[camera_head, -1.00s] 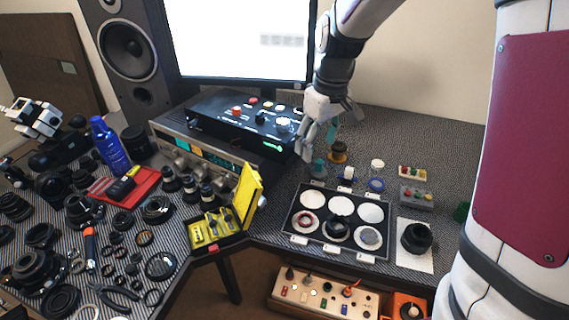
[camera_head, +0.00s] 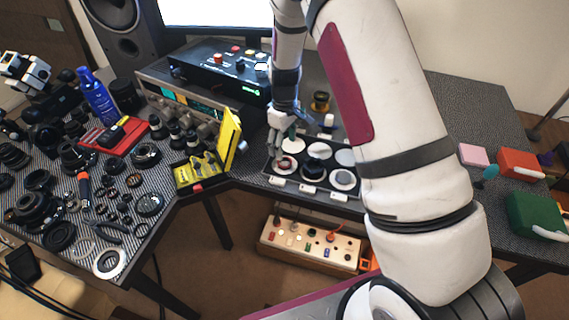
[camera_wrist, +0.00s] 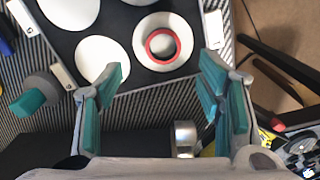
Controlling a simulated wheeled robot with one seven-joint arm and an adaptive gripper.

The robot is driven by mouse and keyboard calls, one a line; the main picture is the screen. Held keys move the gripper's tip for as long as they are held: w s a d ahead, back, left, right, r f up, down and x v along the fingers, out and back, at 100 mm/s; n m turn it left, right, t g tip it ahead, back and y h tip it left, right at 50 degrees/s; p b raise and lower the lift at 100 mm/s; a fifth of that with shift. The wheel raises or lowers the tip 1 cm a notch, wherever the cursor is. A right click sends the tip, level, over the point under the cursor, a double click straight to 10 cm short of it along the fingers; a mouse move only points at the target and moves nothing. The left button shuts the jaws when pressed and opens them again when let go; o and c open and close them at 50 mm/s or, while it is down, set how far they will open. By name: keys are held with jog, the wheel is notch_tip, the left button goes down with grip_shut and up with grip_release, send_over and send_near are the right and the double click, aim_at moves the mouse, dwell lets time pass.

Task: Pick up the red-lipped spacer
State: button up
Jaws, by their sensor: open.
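The red-lipped spacer is a ring with a bright red rim (camera_wrist: 149,47), lying on a white disc in the black tray (camera_wrist: 200,90). My gripper (camera_wrist: 161,66) is open and empty, with teal pads on both sides. In the wrist view the spacer shows between and beyond the fingertips, nearer the right one. In the head view my gripper (camera_head: 279,148) hangs over the tray's left side. I cannot tell its exact height above the spacer.
Other tray discs, some with parts on them, lie beside the spacer. A yellow open case (camera_head: 200,170) stands to the left. A dark control box (camera_head: 225,75) stands behind. A metal cylinder (camera_wrist: 185,138) shows low in the wrist view.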

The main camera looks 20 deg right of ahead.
aim_at(285, 165)
jog(key=f, duration=0.5)
jog(key=shift+s+f+p, duration=0.2)
jog(key=shift+s+p, duration=0.15)
jog(key=shift+f, duration=0.55)
jog(key=c, duration=0.9)
